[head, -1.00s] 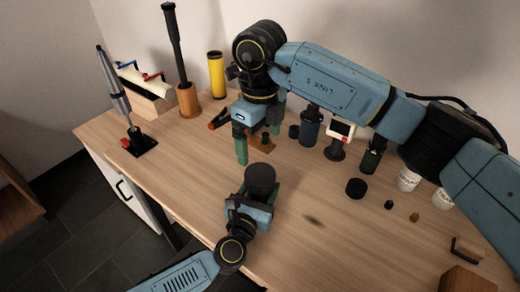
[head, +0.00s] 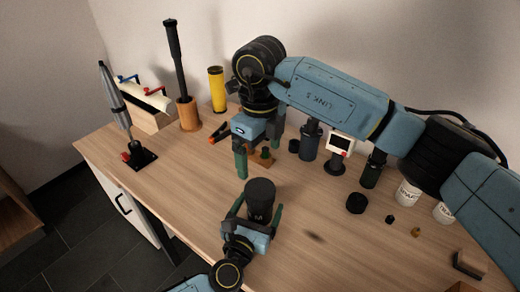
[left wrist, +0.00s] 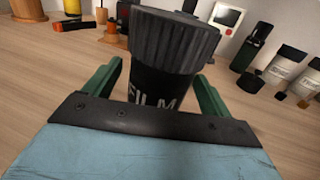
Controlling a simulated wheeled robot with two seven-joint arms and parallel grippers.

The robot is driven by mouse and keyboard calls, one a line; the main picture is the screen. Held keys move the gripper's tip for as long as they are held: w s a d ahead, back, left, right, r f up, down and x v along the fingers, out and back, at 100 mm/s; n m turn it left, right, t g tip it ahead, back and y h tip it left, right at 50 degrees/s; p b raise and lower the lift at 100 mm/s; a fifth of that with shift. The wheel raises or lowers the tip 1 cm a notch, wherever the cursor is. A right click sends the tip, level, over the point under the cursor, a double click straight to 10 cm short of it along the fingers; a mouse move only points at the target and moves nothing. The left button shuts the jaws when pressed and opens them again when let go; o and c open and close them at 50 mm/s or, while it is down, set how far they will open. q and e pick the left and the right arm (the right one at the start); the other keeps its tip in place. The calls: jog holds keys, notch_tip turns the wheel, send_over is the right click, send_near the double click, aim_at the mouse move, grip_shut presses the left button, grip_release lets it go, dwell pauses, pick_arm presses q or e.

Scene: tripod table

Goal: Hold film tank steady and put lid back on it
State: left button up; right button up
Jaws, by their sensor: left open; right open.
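The film tank (head: 259,211) is an upright dark cylinder on the table, with part of its "FILM" label showing in the left wrist view (left wrist: 152,96). A wide, ribbed black lid (left wrist: 172,38) sits on its top; I cannot tell whether it is fully seated. It also shows in the head view (head: 260,188). My left gripper (head: 257,212) is open, with one green finger on each side of the tank; the wrist view shows gaps beside it. My right gripper (head: 260,152) is open and empty, behind the tank, fingers pointing down.
A black round cap (head: 356,203) lies right of the tank. Behind stand a dark bottle (head: 309,143), a small device with a screen (head: 339,148) and a white jar (head: 407,192). A yellow cylinder (head: 217,90) stands at the back left. The front-left table is clear.

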pick_arm(q)
jog(key=v, duration=1.1)
jog(key=shift+s+a, duration=0.2)
jog(key=shift+s, duration=0.15)
